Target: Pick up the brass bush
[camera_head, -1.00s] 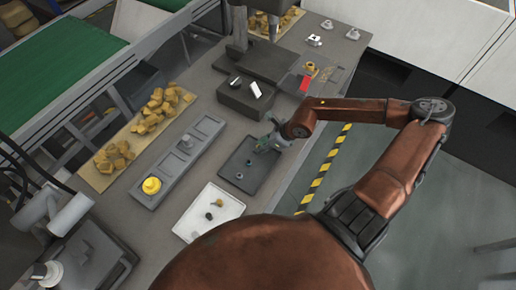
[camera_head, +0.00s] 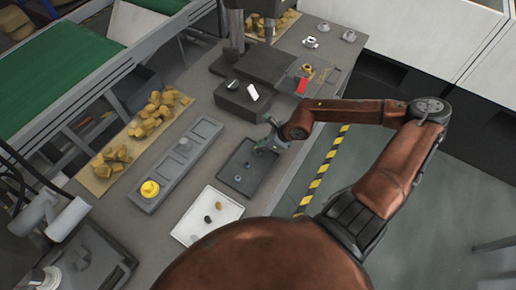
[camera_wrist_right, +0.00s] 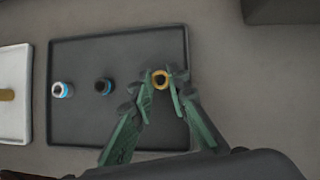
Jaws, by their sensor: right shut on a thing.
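The brass bush (camera_wrist_right: 161,78) is a small gold ring with a dark centre in the right wrist view. It lies between the green fingertips of my right gripper (camera_wrist_right: 166,86), which is shut on it. The bush is over the upper right part of a dark tray (camera_wrist_right: 85,128); I cannot tell if it is clear of the tray surface. In the head view my right gripper (camera_head: 268,146) is at the far right edge of the same tray, and the bush is too small to make out.
A white-topped sleeve (camera_wrist_right: 62,90) and a dark sleeve (camera_wrist_right: 103,86) stand on the dark tray. A white tray (camera_head: 190,233) with small parts is in front. A long grey tray (camera_head: 150,200) holds a yellow part (camera_head: 149,189). A dark block (camera_head: 241,100) stands behind.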

